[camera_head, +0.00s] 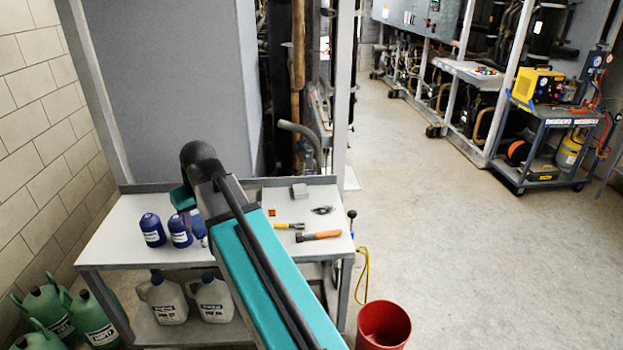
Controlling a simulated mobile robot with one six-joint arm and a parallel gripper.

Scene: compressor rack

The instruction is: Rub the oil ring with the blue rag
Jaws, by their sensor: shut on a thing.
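My arm reaches from the bottom of the picture over a grey-topped workbench (110,249), and its dark wrist end hangs above the back left of the bench. My gripper's fingers are not visible; the arm hides that spot. A blue shape partly hidden beside the arm, right of the two blue bottles, is too small to name.
Blue bottles (152,230) stand at the bench's left. White jugs (164,300) sit below. A red bucket (383,326) stands on the floor; open floor lies right.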

